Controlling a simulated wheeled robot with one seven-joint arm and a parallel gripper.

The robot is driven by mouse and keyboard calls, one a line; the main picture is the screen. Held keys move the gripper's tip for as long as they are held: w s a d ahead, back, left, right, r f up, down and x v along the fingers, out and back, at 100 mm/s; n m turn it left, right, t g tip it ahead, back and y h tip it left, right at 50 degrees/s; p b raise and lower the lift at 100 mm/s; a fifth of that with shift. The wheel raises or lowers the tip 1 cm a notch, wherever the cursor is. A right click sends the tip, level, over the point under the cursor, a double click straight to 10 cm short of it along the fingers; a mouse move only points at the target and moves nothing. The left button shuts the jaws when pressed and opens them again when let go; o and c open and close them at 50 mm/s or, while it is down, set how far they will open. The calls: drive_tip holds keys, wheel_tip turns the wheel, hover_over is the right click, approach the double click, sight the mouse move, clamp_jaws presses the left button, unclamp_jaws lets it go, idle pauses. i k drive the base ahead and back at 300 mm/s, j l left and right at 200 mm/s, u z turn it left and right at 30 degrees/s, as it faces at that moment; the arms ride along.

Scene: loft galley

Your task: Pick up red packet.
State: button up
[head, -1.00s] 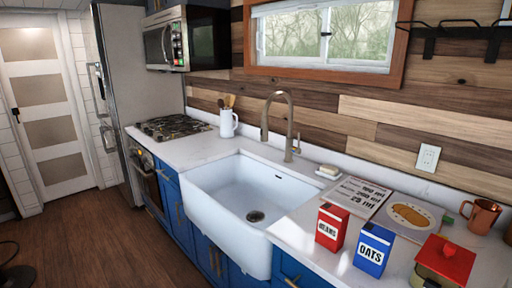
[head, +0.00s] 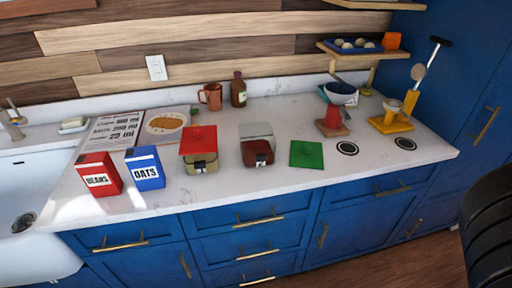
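The red packet (head: 99,175) stands upright on the white counter, near its front edge and left of centre in the head view. Its white label reads BEANS. A blue packet (head: 145,168) labelled OATS stands close on its right. My gripper is not in view, and nothing touches the red packet.
The white sink (head: 30,225) lies left of the packets. An open recipe book (head: 112,131) lies behind them. A red-lidded jar (head: 199,150), a second jar (head: 257,145) and a green square (head: 306,154) are to the right. A black ribbed part fills the right edge.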

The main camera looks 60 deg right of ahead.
sight(98, 171)
drive_tip(key=i+j+z, duration=0.1)
drive_tip(key=i+j, duration=0.35)
drive_tip(key=j, duration=0.25)
drive_tip(key=i+j+z, duration=0.15)
drive_tip(key=i+j, duration=0.3)
drive_tip(key=j, duration=0.3)
drive_tip(key=i+j+z, duration=0.15)
drive_tip(key=j, duration=0.2)
drive_tip(key=i+j, duration=0.25)
drive_tip(key=j, duration=0.2)
drive_tip(key=i+j+z, duration=0.15)
drive_tip(key=j, duration=0.25)
drive_tip(key=i+j, duration=0.2)
drive_tip(key=j, duration=0.2)
drive_tip(key=z, duration=0.05)
